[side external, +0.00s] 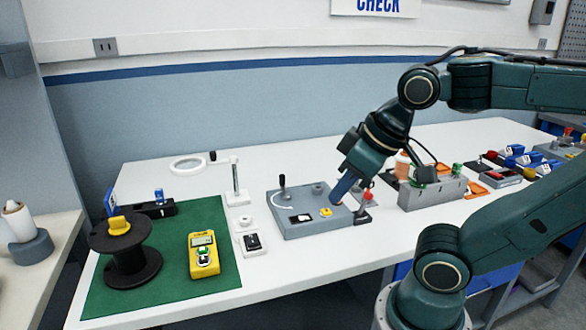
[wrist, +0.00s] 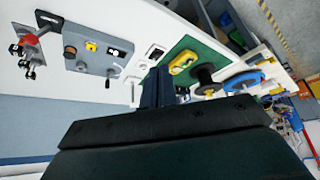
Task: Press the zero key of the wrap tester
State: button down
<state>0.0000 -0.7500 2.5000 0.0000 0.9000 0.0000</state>
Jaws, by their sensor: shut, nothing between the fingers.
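A grey box (side external: 300,226), which appears to be the wrap tester, lies on the white bench. Its top carries a yellow key (side external: 326,212), a small black-and-white panel (side external: 300,218), a black-knobbed lever (side external: 282,182) and a round grey knob (side external: 318,188). I cannot read any label on the key. My gripper (side external: 338,198) is shut and empty, its blue fingers pointing down near the box's right end, seemingly above it. In the wrist view, the fingers (wrist: 157,88) show beyond the dark gripper body, and the grey box (wrist: 82,62) with its yellow key (wrist: 91,46) lies to their left.
A yellow handheld meter (side external: 204,262) and a black spool (side external: 128,262) sit on a green mat (side external: 165,290) at left. A red-topped clamp (side external: 363,212) stands just right of the box. A grey block (side external: 432,194) stands further right. Bare bench lies before the box.

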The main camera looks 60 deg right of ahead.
dwell(0.5)
jog(key=m+g+h, duration=0.6)
jog(key=m+h, duration=0.3)
jog(key=m, duration=0.1)
send_over(325, 213)
notch_tip(325, 213, down, 6)
jog(key=shift+w+f, duration=0.1)
jog(key=shift+f, duration=0.2)
jog(key=shift+f, duration=4.2)
